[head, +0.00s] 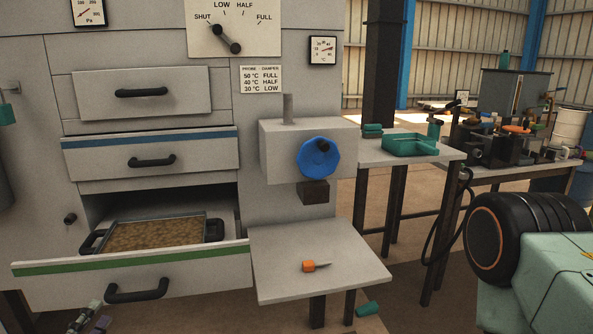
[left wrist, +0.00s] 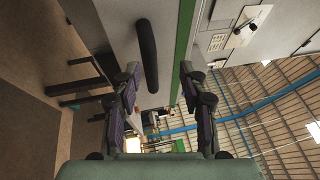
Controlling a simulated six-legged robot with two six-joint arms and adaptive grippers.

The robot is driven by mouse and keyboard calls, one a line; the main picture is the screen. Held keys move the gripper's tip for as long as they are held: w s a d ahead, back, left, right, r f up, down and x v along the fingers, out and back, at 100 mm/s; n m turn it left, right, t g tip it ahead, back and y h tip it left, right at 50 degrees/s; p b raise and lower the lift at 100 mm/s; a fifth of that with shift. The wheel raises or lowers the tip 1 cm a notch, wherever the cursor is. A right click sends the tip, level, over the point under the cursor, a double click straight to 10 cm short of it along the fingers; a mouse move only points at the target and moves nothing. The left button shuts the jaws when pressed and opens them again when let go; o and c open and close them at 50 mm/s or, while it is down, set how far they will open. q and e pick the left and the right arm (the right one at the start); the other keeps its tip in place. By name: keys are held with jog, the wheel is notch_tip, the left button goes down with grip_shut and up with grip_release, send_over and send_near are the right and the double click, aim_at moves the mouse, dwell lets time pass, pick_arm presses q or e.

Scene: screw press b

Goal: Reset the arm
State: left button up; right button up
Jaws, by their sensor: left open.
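My left gripper (head: 88,318) shows at the bottom left of the head view, low in front of the green-striped drawer (head: 190,262). In the left wrist view the two dark fingers of the left gripper (left wrist: 160,98) stand wide apart with nothing between them. The black handle (left wrist: 147,55) of the drawer lies beyond the fingers there, apart from them. In the head view this handle (head: 138,290) is to the right of and above the gripper. A mint-green and black arm part of mine fills the lower right; my right gripper is not in view.
The green-striped drawer is pulled out with a tray (head: 204,224) of brown grains inside. A press with a blue knob (head: 318,158) stands above a shelf (head: 350,270) holding an orange-handled tool (head: 315,266). A table (head: 400,153) with a green tray (head: 408,146) stands behind.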

pick_arm(q)
jog(key=shift+a+f+n+g, duration=0.15)
jog(key=shift+f+n+g, duration=0.15)
jog(key=shift+n, duration=0.7)
jog(key=s+d+f+n+g+y, duration=0.1)
jog(key=s+d+f+n+g, duration=0.45)
jog(key=s+f+n, duration=0.2)
jog(key=s+d+f+n+g+y, duration=0.2)
jog(key=s+d+f+n+g, duration=0.3)
jog(key=f+n, duration=0.4)
jog(key=s+d+n+g, duration=0.1)
jog(key=s+d+g, duration=0.1)
jog(key=s, duration=0.5)
jog(key=s+d+r+g+p, duration=0.1)
jog(key=s+d+g, duration=0.2)
jog(key=s, duration=0.4)
jog(key=s+d+r+n+g, duration=0.1)
jog(key=s+d+g, duration=0.1)
jog(key=s, duration=0.5)
jog(key=shift+s+d+r+n+g, duration=0.25)
jog(key=shift+s+d+n+g, duration=0.1)
jog(key=shift+g, duration=0.5)
